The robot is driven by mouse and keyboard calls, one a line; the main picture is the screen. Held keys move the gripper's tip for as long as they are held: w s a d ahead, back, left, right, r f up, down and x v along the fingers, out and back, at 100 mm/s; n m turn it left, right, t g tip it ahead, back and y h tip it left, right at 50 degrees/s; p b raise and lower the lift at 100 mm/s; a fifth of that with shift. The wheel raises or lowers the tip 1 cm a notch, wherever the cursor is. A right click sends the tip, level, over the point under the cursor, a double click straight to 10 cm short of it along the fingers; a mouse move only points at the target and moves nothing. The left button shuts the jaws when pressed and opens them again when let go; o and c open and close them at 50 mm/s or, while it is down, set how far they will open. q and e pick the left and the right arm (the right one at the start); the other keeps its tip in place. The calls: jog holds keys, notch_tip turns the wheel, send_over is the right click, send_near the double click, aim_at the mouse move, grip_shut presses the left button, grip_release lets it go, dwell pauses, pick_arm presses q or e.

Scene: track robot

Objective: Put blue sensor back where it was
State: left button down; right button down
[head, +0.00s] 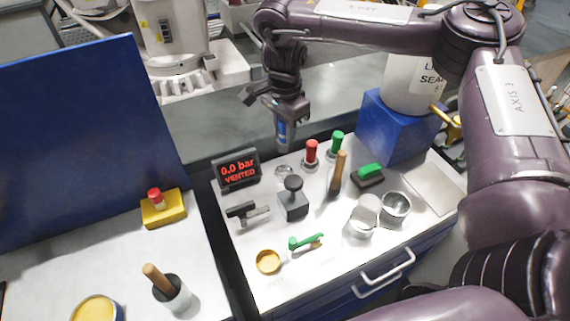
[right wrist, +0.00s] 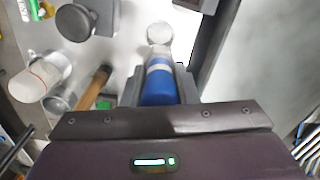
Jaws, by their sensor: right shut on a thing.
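My right gripper (head: 281,116) is shut on the blue sensor (head: 282,132) and points down, holding it upright above the back of the white worktop. In the right wrist view the blue sensor (right wrist: 160,84), with a pale band, sits between the fingers (right wrist: 159,84). A small round clear or metallic fitting (head: 284,171) stands on the worktop below the sensor. In the right wrist view this fitting (right wrist: 159,33) appears just past the sensor's tip; I cannot tell whether they touch there, but the head view shows a gap. My left gripper is not in view.
A display (head: 238,169) reading "0.0 bar VENTED" stands left of the fitting. A grey block with a black knob (head: 293,198) is in front. Red (head: 311,152) and green (head: 336,143) topped items stand to the right, near a blue box (head: 398,130).

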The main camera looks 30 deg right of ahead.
aim_at(284, 150)
notch_tip(284, 150, down, 5)
jog(key=shift+a+r+b, duration=0.1)
jog(key=shift+r+b, duration=0.1)
jog(key=shift+b, duration=0.1)
notch_tip(284, 150, down, 2)
notch_tip(284, 150, down, 3)
jog(key=shift+f+p, duration=0.2)
jog(key=shift+p, duration=0.4)
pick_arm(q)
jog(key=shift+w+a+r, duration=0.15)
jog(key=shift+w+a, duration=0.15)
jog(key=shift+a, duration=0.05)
pick_arm(e)
jog(key=shift+f, duration=0.2)
jog(key=shift+f, duration=0.2)
jog(key=c, duration=1.1)
grip_release()
